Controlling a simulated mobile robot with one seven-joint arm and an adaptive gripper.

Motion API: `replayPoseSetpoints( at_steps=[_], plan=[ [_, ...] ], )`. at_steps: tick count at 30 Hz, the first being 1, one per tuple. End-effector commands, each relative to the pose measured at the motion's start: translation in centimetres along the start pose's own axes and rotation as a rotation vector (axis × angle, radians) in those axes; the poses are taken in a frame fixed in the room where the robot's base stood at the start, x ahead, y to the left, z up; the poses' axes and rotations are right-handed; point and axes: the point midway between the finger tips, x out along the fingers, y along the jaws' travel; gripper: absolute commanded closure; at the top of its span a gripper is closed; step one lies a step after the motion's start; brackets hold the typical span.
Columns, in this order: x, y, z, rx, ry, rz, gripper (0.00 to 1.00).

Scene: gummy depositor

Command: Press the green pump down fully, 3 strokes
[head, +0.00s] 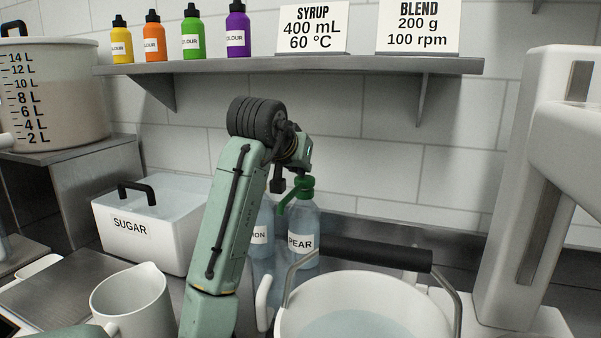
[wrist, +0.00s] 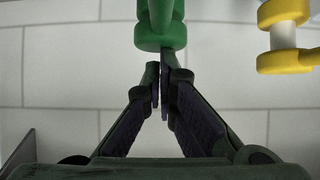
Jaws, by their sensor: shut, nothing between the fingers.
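The green pump (head: 302,188) tops a clear bottle labelled PEAR (head: 303,240), which stands upright behind the white pot. In the wrist view the green pump (wrist: 160,28) is large at the top centre. My gripper (wrist: 160,85) is shut and empty, its fingertips just below the pump's round part in that picture. I cannot tell whether they touch it. In the head view my wrist is just above the pump, and the fingertips are hard to make out.
A yellow pump (wrist: 284,38) is to the right in the wrist view. A second bottle (head: 261,235) stands left of PEAR, partly hidden by my arm. A white pot (head: 285,318) with a raised black handle (head: 376,253) is in front. A shelf (head: 300,68) runs above.

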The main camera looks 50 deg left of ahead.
Motion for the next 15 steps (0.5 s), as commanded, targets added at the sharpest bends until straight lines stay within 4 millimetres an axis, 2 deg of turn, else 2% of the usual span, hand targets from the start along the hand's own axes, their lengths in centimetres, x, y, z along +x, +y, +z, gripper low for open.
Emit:
replayPoseSetpoints(
  at_steps=[15],
  plan=[
    [-1.4,0.0,-2.3,-0.001,-0.006,0.001,1.00]
  ],
)
